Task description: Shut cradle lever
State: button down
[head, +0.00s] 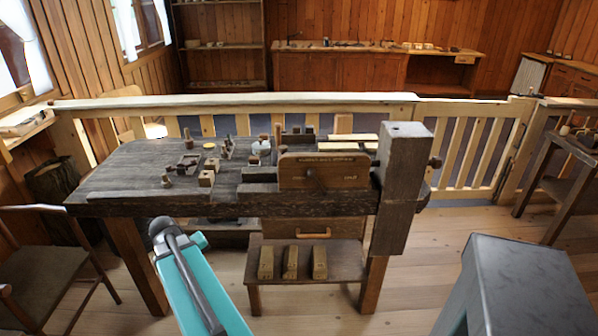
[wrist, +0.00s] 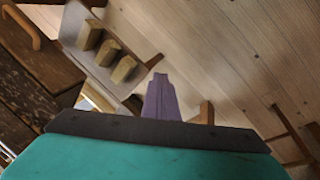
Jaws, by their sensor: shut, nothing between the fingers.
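A wooden panel (head: 325,172) with lettering stands on the front edge of the dark workbench (head: 140,165) in the head view. A small dark lever-like part (head: 312,176) shows on its face; I cannot tell for sure that it is the cradle lever, or how far it is turned. My gripper (wrist: 162,84) is shut and empty in the wrist view, pointing over the floor beside the low shelf. It touches nothing that I can see. The panel and the lever-like part do not show in the wrist view.
A low shelf (head: 340,268) with several wooden blocks (head: 291,262) stands under the bench; it also shows in the wrist view. A thick wooden post (head: 402,190) rises at the bench's right end. A chair (head: 55,262) stands left. Small turned pieces lie on the bench.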

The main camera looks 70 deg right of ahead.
aim_at(317, 183)
jog(key=s+d+r+m+h+p, duration=0.1)
jog(key=s+d+r, duration=0.4)
jog(key=r, duration=0.5)
jog(key=s+d+r+m+g+h+p, duration=0.1)
jog(key=s+d+r+m, duration=0.2)
jog(key=s+d+r, duration=0.3)
jog(key=s+d+r+m+h+p, duration=0.1)
jog(key=s+d+r, duration=0.5)
jog(key=r, duration=0.9)
jog(key=d+m, duration=0.1)
jog(key=d, duration=0.2)
jog(key=shift+d+r+h, duration=0.15)
jog(key=shift+r+h, duration=0.15)
jog(key=shift+h, duration=0.1)
jog(key=shift+p+x, duration=1.15)
jog(key=shift+x, duration=3.7)
jog(key=shift+s+d+r+p, duration=0.15)
jog(key=shift+s+d+p, duration=0.35)
jog(key=shift+s, duration=0.4)
jog(key=shift+s+d+r+p, duration=0.15)
jog(key=shift+s+d+p, duration=0.1)
jog(key=shift+s+d, duration=0.55)
jog(key=shift+s+a, duration=0.15)
jog(key=shift+a, duration=0.05)
